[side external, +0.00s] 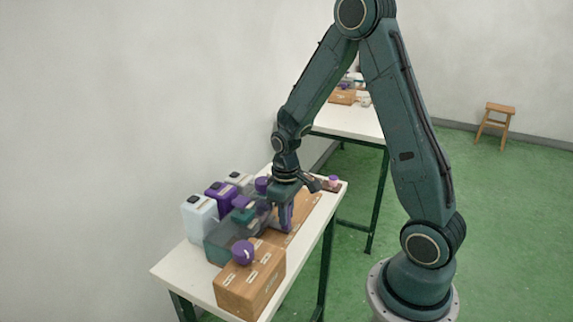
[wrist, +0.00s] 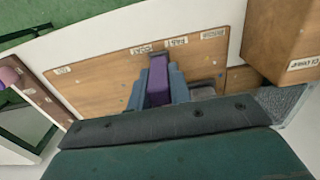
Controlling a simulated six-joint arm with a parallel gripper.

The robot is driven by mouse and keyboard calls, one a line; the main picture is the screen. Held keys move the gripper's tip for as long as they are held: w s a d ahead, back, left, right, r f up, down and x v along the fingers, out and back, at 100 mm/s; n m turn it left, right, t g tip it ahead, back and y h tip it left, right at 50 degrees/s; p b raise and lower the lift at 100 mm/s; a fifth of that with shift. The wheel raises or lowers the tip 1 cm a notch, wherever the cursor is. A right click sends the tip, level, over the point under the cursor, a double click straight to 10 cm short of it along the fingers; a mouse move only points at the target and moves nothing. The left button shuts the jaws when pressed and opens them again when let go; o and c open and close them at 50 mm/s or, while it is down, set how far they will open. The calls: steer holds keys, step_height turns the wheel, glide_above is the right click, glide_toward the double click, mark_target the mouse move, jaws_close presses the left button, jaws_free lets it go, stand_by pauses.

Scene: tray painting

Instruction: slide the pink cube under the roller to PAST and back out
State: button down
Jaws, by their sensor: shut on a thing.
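My gripper (side external: 284,208) is low over the wooden board on the white table. In the wrist view its blue-grey fingers (wrist: 158,88) are shut on an upright purple block (wrist: 157,80). The block stands over the wooden board (wrist: 105,72), close to a label that seems to read PAST (wrist: 177,41). A grey block-like part (wrist: 203,91) shows just right of the fingers; I cannot tell if it is the roller. A small pink piece (side external: 333,179) sits at the table's far end; I cannot tell if it is the cube.
A wooden box (side external: 250,282) with a purple ball (side external: 243,252) stands at the near end. A grey-green bin (side external: 222,245), a pale container (side external: 199,218) and a purple container (side external: 221,194) crowd the left side. The wooden board's far part (side external: 312,207) looks clear.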

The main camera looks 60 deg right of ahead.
steer(key=d, duration=1.7)
steer(key=shift+r, duration=0.1)
steer(key=c, duration=1.3)
jaws_free()
steer(key=shift+a, duration=0.1)
step_height(320, 180, up, 14)
steer(key=shift+f, duration=0.1)
